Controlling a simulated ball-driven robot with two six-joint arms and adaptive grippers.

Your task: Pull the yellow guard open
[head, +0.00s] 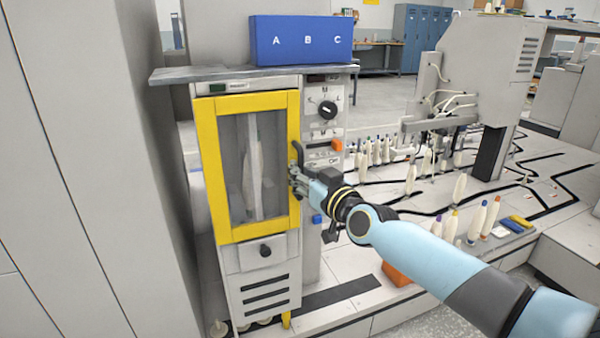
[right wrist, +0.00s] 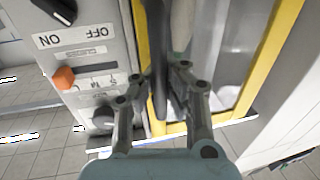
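The yellow guard (head: 294,115) is a framed door with a see-through window on the front of a narrow grey cabinet. It looks shut against the cabinet. Its black handle (head: 298,152) is on the right side of the frame. In the right wrist view the handle (right wrist: 158,45) stands upright between my fingers. My right gripper (head: 294,178) is at the lower part of the handle, and in the wrist view the fingertips (right wrist: 160,78) close in on both its sides and appear to touch it. My left gripper is not in view.
A control panel with a black knob (head: 327,109) and an orange switch (head: 337,145) is just right of the guard. A blue A B C box (head: 300,40) sits on the shelf above. Several bobbins stand at the right. A tall grey panel (head: 70,150) is at the left.

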